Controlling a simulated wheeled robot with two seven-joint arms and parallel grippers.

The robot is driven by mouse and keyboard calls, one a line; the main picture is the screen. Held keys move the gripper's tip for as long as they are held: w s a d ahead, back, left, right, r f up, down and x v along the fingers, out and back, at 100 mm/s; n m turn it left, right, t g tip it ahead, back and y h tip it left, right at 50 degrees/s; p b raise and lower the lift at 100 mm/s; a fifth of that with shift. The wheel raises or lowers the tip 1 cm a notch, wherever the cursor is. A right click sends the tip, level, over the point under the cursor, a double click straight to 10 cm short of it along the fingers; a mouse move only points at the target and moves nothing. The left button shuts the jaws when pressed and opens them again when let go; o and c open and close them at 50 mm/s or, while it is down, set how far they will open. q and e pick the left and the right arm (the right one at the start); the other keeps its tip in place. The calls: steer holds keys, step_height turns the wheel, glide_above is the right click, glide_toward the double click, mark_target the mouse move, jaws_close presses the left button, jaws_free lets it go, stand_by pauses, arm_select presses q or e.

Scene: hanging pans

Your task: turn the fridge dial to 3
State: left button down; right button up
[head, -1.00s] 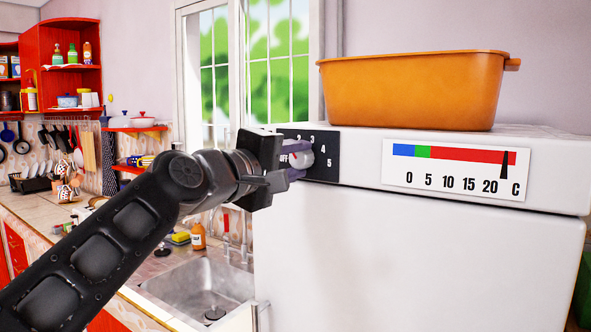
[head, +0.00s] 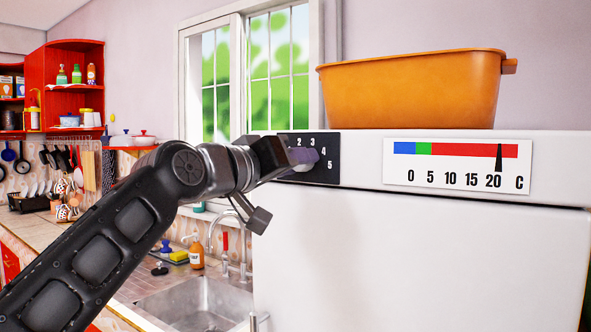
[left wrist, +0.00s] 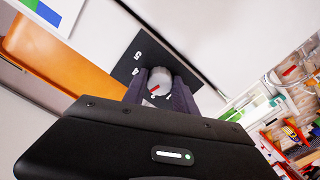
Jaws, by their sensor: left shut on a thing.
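In the left wrist view the two purple-grey fingers (left wrist: 160,92) stand on either side of the dial. There the red mark points down and left, on the side past the 4; the 3 is not clearly readable. In the head view the numbers 2, 3, 4 and 5 show around the dial. My right gripper is not in view.
The temperature scale (head: 457,166) on the fridge (head: 400,260) has its black marker just right of 20. An orange pot (head: 412,90) stands on top of the fridge. A sink (head: 195,305) and counter lie to the left, below my arm.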

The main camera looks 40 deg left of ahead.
arm_select(q)
steer(key=shift+f+m, duration=0.15)
steer(key=shift+m, duration=0.35)
steer(key=c, duration=1)
jaws_free()
steer(key=s+b, duration=0.2)
steer(key=s, duration=0.5)
steer(key=shift+s, duration=0.35)
steer(key=shift+d, duration=0.1)
